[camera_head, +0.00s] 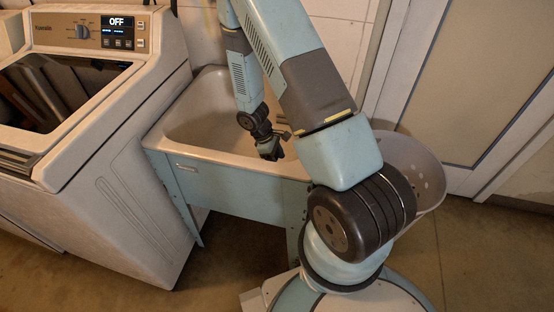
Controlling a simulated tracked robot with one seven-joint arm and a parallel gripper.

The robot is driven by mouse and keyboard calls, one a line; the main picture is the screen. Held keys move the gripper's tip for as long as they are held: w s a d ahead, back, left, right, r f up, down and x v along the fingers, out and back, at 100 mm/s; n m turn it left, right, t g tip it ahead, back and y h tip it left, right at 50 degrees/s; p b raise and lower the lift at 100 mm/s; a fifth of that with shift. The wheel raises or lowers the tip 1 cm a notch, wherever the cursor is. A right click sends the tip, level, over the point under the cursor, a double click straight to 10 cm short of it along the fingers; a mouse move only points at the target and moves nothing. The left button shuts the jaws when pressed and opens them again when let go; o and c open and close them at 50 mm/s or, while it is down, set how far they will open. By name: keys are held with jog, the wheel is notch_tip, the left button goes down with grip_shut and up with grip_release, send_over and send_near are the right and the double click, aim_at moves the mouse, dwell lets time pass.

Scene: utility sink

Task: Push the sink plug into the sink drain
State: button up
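The utility sink (196,113) is a pale basin on a light blue stand in the middle of the view. My arm reaches from the lower right, up, and down into the basin. My gripper (271,155) is dark and small, low over the front right part of the basin, near its front rim. Whether its fingers are open or shut cannot be told at this size. I cannot make out the sink plug or the sink drain. My arm and gripper cover the right part of the basin, and the front rim hides some of its floor.
A washing machine (120,190) with a display reading OFF stands close at the sink's left. A pale perforated basket (428,168) is at the right, behind my arm. A door (470,70) is at the back right. Bare floor (490,260) lies at the lower right.

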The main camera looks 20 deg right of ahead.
jog(key=v, duration=1.3)
jog(key=shift+r, duration=0.35)
jog(key=s+d+r+m+t+y, duration=0.1)
jog(key=s+r+m+t, duration=0.15)
jog(key=r, duration=0.85)
jog(key=s+d+r+m+t+y, duration=0.1)
jog(key=s+r+m, duration=0.15)
jog(key=r, duration=0.95)
jog(key=s+r+m+t+y, duration=0.1)
jog(key=s+r+m+t, duration=0.4)
jog(key=s+r, duration=1)
jog(key=shift+s+d+m+y, duration=0.25)
jog(key=shift+s+m+y, duration=0.15)
jog(key=shift+s, duration=0.65)
